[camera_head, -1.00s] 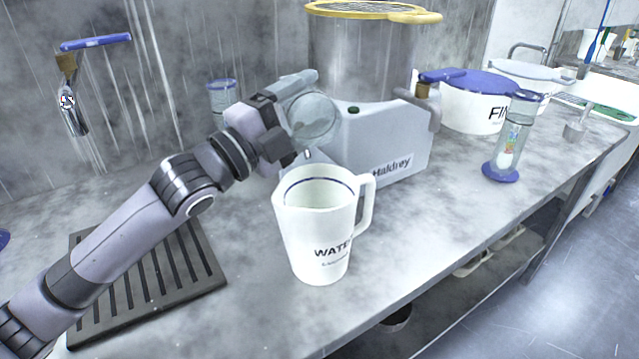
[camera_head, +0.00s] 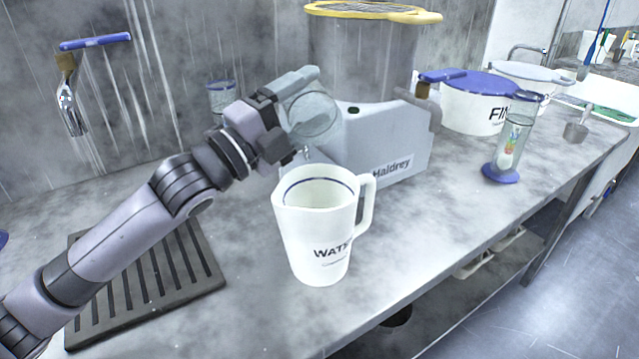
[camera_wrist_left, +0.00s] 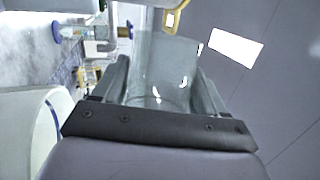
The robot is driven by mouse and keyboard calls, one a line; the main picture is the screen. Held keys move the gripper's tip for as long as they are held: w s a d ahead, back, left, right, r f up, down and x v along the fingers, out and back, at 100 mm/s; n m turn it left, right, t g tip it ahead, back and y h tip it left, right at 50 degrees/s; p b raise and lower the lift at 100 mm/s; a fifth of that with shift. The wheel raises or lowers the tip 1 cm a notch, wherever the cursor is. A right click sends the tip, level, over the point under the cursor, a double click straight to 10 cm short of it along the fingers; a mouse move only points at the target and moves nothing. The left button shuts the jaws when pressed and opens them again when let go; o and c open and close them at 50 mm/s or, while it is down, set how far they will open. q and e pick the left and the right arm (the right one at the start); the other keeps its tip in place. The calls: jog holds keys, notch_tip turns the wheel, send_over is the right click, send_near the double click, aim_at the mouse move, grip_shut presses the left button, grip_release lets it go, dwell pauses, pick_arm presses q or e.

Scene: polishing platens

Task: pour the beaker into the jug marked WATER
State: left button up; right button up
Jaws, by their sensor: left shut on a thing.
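The white jug marked WATER (camera_head: 318,240) stands upright on the grey counter, its handle to the right and its open mouth up. My left gripper (camera_head: 303,112) is shut on the clear glass beaker (camera_head: 314,116), above and behind the jug's mouth. The beaker is tilted well over. A small drop-like bit shows below the beaker, just over the jug's rim. In the left wrist view the beaker (camera_wrist_left: 160,75) sits between the two fingers and looks clear; I cannot tell how much liquid it holds. The jug's rim (camera_wrist_left: 48,125) shows at the left there. My right gripper is not in view.
A grey machine marked Haldrey (camera_head: 385,150) stands close behind the jug. A slotted dark mat (camera_head: 150,290) lies at the left. A white pot with a blue lid (camera_head: 468,108) and a glass cylinder on a blue foot (camera_head: 508,150) stand at the right. The counter's front edge is near the jug.

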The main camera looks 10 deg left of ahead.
pick_arm(q)
jog(key=shift+s+d+r+m+g+h+b, duration=0.1)
jog(key=shift+s+r+m+g+h+b, duration=0.1)
jog(key=shift+m+h, duration=0.4)
jog(key=shift+s+d+r+m+g+h+b, duration=0.15)
jog(key=shift+s+r+m+h+b, duration=0.1)
jog(key=shift+m, duration=0.7)
jog(key=shift+s+d+r+m+g+h+b, duration=0.1)
jog(key=shift+s+r+m+h+b, duration=0.2)
jog(key=shift+m, duration=0.45)
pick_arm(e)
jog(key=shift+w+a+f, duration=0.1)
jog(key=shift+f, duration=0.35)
pick_arm(q)
jog(key=shift+f+m+h+b, duration=0.25)
jog(key=shift+f+m+b, duration=0.1)
jog(key=shift+m, duration=0.15)
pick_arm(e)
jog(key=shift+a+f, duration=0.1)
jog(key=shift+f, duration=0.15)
pick_arm(q)
jog(key=shift+d+f+m, duration=0.1)
jog(key=shift+m, duration=0.2)
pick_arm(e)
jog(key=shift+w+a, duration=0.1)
